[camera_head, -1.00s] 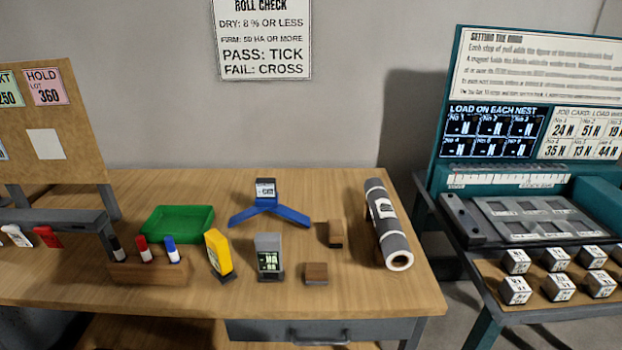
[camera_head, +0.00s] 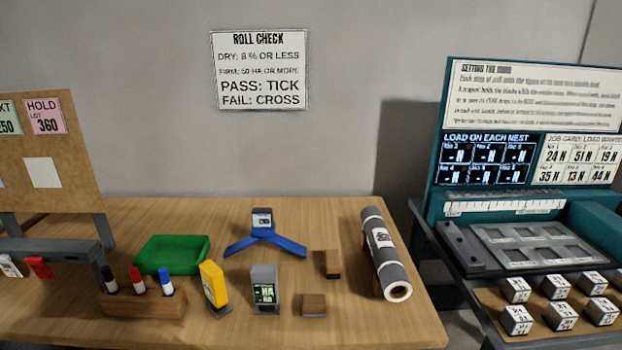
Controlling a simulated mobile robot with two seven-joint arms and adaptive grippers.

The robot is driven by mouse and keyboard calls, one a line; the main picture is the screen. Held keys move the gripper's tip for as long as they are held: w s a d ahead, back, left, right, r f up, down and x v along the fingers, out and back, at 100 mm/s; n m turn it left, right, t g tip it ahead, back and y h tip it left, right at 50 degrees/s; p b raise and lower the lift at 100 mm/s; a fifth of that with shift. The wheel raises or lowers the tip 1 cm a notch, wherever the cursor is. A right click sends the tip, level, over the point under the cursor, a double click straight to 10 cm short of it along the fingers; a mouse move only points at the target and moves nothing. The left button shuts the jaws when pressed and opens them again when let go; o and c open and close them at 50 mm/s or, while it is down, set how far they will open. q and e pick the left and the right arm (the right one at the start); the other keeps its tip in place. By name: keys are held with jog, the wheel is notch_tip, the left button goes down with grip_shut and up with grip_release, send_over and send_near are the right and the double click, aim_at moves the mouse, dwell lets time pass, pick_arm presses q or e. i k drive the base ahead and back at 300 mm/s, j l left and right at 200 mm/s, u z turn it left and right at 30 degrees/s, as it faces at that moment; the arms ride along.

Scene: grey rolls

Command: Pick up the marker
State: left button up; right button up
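Three markers stand in a wooden block (camera_head: 143,304) at the left front of the wooden table. One is a black marker (camera_head: 109,279), one has a red cap (camera_head: 137,280), and one has a blue cap (camera_head: 167,281). They stand upright or slightly tilted in the block, with their lower ends hidden in it. Neither of my grippers shows in the head view.
A green tray (camera_head: 173,256) lies behind the block. A yellow device (camera_head: 213,288), a grey meter (camera_head: 264,290), small wooden blocks (camera_head: 314,305), a blue stand (camera_head: 265,240) and a grey roll (camera_head: 385,253) share the table. A teal station (camera_head: 520,215) stands at right.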

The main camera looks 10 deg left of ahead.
aim_at(111, 285)
jog(key=u, duration=1.65)
jog(key=j+z, duration=0.4)
jog(key=k+j+z, duration=0.1)
jog(key=j+z, duration=0.3)
jog(key=k+j+z, duration=0.15)
jog(key=j+z, duration=0.25)
jog(key=k+j, duration=0.15)
jog(key=k, duration=0.5)
